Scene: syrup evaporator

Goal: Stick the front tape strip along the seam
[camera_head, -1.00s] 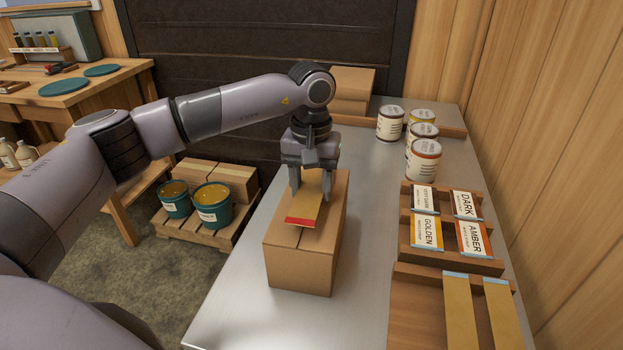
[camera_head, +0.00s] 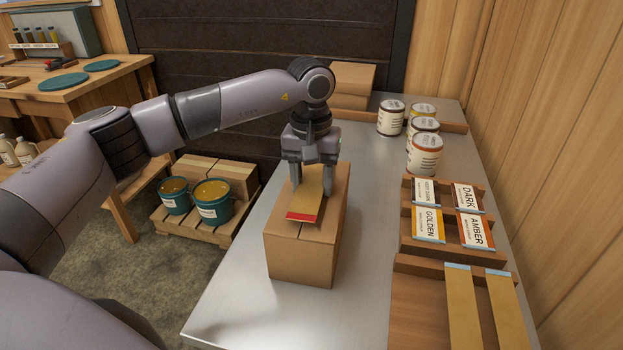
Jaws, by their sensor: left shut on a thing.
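A closed brown cardboard box (camera_head: 292,262) stands on the metal table, with a seam running along its top. My left gripper (camera_head: 313,192) points down over the box top and is shut on a tan tape strip (camera_head: 310,197) with a red end (camera_head: 302,216). The strip lies lengthwise over the seam, its red end toward the box's near edge. The gripper fingers hide part of the strip and the box top. I cannot tell whether the strip touches the cardboard. My right gripper is not in view.
Two more tan strips (camera_head: 462,305) with pale blue ends lie on a wooden holder (camera_head: 415,308) at the right. Behind it is a wooden label rack (camera_head: 447,250). Several cans (camera_head: 425,154) stand farther back. The metal table (camera_head: 235,310) is clear left of the box.

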